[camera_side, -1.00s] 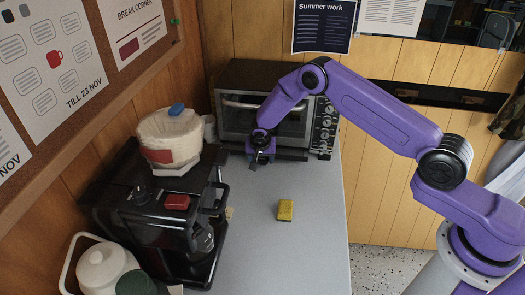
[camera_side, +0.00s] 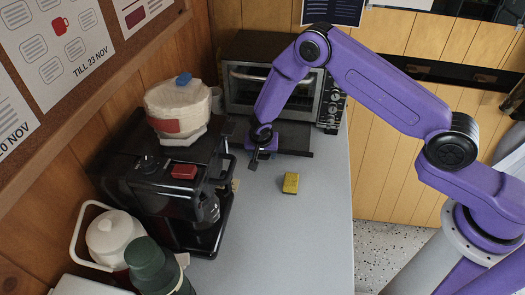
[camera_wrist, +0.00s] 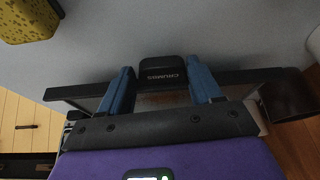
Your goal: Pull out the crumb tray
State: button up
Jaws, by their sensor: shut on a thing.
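The dark crumb tray (camera_side: 294,138) sticks out from under the toaster oven (camera_side: 240,85) on the grey worktop. In the wrist view its front edge (camera_wrist: 75,92) runs across the picture, with a black handle tab (camera_wrist: 162,70) marked CRUMBS. My gripper (camera_side: 256,163) is at the front of the tray, toward its left in the side view. In the wrist view the blue fingers of my gripper (camera_wrist: 162,88) stand either side of the tab and are shut on it. The tray's back part is hidden under the oven.
A yellow sponge (camera_side: 291,183) lies on the worktop in front of the tray. The black coffee machine (camera_side: 165,190) stands to the left, with a jug (camera_side: 112,238) and green flask (camera_side: 155,265) nearer. The worktop (camera_side: 300,240) in front of the sponge is clear.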

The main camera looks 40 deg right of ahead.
jog(key=o, duration=1.2)
jog(key=shift+o, duration=0.2)
jog(key=v, duration=1.7)
jog(key=shift+r, duration=0.2)
jog(key=shift+a, duration=0.1)
jog(key=s+d+r+n+g+y, duration=0.1)
jog(key=s+d+r+n, duration=0.3)
jog(key=s, duration=0.7)
jog(key=s+d+r+n+g+y, duration=0.1)
jog(key=s+d+r+n, duration=0.2)
jog(key=s+n, duration=0.6)
jog(key=s+d+r+n+g+y, duration=0.1)
jog(key=s+d+r+n, duration=0.3)
jog(key=s, duration=1)
jog(key=d+n, duration=0.1)
jog(key=n, duration=0.2)
jog(key=shift+s+d+r, duration=0.25)
jog(key=shift+d+r, duration=0.05)
